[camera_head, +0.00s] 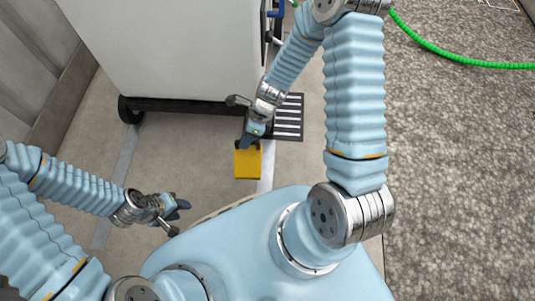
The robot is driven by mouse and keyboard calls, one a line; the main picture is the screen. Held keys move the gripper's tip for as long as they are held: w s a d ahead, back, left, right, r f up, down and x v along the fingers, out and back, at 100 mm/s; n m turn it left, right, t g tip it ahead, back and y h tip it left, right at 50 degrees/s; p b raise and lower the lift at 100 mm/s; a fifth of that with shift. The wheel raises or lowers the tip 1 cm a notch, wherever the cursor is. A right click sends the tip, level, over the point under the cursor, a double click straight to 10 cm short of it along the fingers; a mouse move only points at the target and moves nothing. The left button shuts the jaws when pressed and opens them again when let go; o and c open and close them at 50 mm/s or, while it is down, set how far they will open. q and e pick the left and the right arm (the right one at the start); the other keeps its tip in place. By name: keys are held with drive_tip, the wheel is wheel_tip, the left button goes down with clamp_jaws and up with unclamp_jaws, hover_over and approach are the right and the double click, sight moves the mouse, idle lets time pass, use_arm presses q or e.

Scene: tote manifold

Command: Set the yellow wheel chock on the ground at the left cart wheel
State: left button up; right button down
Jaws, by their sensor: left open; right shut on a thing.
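The yellow wheel chock (248,161) is in the middle of the head view. My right gripper (246,141) is shut on its upper edge. I cannot tell how far the chock is above the ground. The white cart (170,45) stands behind it, and its black left wheel (129,110) shows at the cart's lower left corner, to the left of and beyond the chock. My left gripper (184,205) is open and empty, low at the left, in front of the cart and apart from it.
A dark slotted grate (288,118) lies in the ground right of my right gripper. A green hose (450,55) runs over rough gravel at the right. A grey wall (50,70) rises left of the cart. The floor (185,150) between cart and me is mostly clear, with pale stripes.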

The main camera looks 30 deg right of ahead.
drive_tip(key=shift+d+f+m, duration=0.25)
drive_tip(key=shift+d+m, duration=0.05)
drive_tip(key=shift+d, duration=0.05)
drive_tip(key=w+d+f+b, duration=0.3)
drive_tip(key=w+d+f, duration=0.2)
drive_tip(key=d+f, duration=0.7)
drive_tip(key=shift+d+f+b, duration=0.3)
drive_tip(key=shift+f+b, duration=0.05)
drive_tip(key=shift+b, duration=0.05)
drive_tip(key=c, duration=1.1)
unclamp_jaws()
